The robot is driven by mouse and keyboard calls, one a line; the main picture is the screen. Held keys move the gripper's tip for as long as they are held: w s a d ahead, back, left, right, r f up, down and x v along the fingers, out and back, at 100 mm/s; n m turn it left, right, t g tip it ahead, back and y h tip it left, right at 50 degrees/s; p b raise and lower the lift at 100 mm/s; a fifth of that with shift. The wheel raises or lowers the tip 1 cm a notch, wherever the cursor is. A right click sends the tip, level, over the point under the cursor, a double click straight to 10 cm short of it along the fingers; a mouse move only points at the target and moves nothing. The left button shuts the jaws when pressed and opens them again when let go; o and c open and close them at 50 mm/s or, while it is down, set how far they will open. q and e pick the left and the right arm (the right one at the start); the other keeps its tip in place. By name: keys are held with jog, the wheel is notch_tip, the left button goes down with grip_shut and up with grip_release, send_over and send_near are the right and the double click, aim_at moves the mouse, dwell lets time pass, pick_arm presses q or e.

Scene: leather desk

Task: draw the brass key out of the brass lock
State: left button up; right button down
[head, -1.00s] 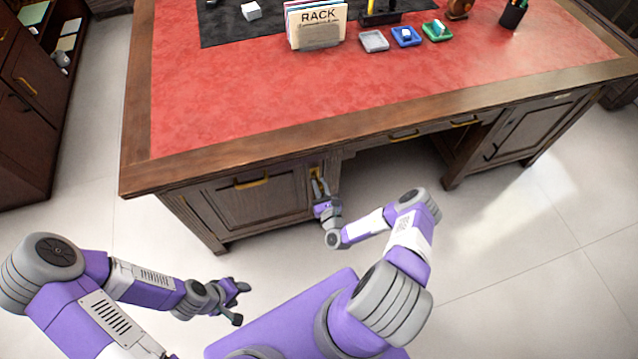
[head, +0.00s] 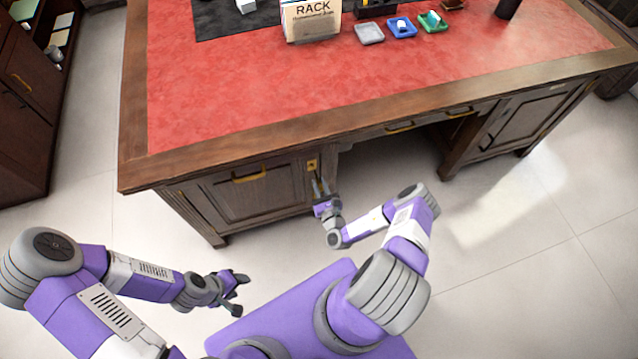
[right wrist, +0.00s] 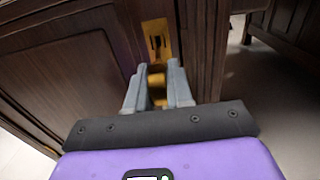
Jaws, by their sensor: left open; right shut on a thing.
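The brass lock (head: 312,165) is a small upright plate on the desk's front, right of the left cabinet door. In the right wrist view the lock plate (right wrist: 149,27) shows dark slots in its face. My right gripper (head: 320,185) is just below and in front of the plate. In the right wrist view its fingers (right wrist: 157,68) are shut on the brass key (right wrist: 157,80), partly hidden between them. The key looks apart from the plate, though its tip is not clearly visible. My left gripper (head: 239,293) is open and empty, low over the floor at left.
The wooden desk (head: 230,142) has a red leather top with a rack (head: 312,20) and small trays at the back. A brass door handle (head: 249,174) is left of the lock. The knee space right of the lock and the floor in front are open.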

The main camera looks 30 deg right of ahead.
jog(key=shift+s, duration=0.1)
jog(key=shift+p+v, duration=0.45)
jog(key=shift+v, duration=0.45)
jog(key=v, duration=0.2)
jog(key=p+v, duration=0.1)
jog(key=v, duration=0.1)
jog(key=shift+f, duration=0.3)
